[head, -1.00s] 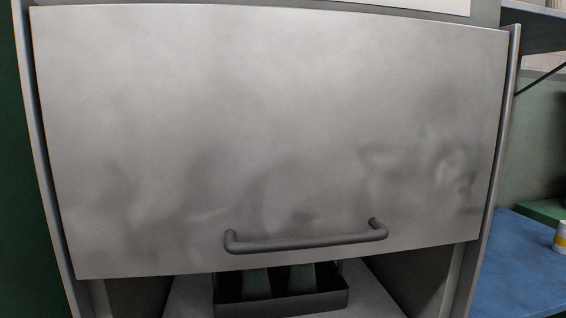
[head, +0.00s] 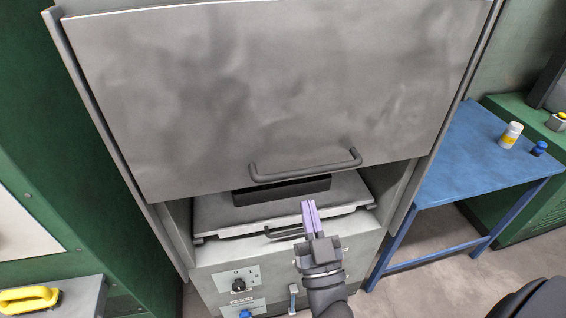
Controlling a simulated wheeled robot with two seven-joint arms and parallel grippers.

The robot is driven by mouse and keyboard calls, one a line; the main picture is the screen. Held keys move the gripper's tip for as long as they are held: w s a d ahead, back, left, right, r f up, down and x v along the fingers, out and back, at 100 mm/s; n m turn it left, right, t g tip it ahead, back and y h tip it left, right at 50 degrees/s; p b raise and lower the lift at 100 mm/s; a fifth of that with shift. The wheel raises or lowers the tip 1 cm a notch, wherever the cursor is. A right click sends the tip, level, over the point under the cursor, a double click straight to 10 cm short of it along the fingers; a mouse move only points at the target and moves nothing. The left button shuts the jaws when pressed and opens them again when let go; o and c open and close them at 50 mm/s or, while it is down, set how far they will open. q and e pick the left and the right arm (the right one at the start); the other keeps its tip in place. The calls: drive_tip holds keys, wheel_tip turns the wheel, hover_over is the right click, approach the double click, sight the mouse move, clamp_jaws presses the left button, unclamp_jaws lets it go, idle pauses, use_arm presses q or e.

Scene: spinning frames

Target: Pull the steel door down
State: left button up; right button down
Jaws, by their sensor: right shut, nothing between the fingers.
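The steel door (head: 270,90) is a large grey panel that covers the upper part of the cabinet. Its lower edge hangs above an opening, so the door is partly raised. A dark bar handle (head: 306,171) runs along its lower part. My right gripper (head: 309,204) points up from the bottom of the head view, with purple fingers close together and nothing between them. It is below the handle in the picture and apart from it. My left gripper is not in view.
Inside the opening, a black tray (head: 281,191) sits on a grey shelf with its own handle (head: 284,233). Below is a control panel (head: 238,285). A blue table (head: 480,155) with small bottles stands at right. A yellow-handled tool (head: 28,299) lies at lower left.

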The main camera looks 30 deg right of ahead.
wheel_tip(320, 180, up, 5)
drive_tip(key=p, duration=0.2)
hover_over(297, 174)
drive_tip(key=s+a, duration=0.1)
drive_tip(key=s, duration=0.1)
drive_tip(key=f+b, duration=0.1)
drive_tip(key=f, duration=0.1)
drive_tip(key=f+b, duration=0.1)
drive_tip(key=shift+w+f, duration=0.2)
drive_tip(key=shift+f, duration=0.2)
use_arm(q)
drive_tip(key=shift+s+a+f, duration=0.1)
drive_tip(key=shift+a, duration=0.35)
use_arm(e)
drive_tip(key=shift+w+f, duration=0.1)
drive_tip(key=shift+f, duration=0.35)
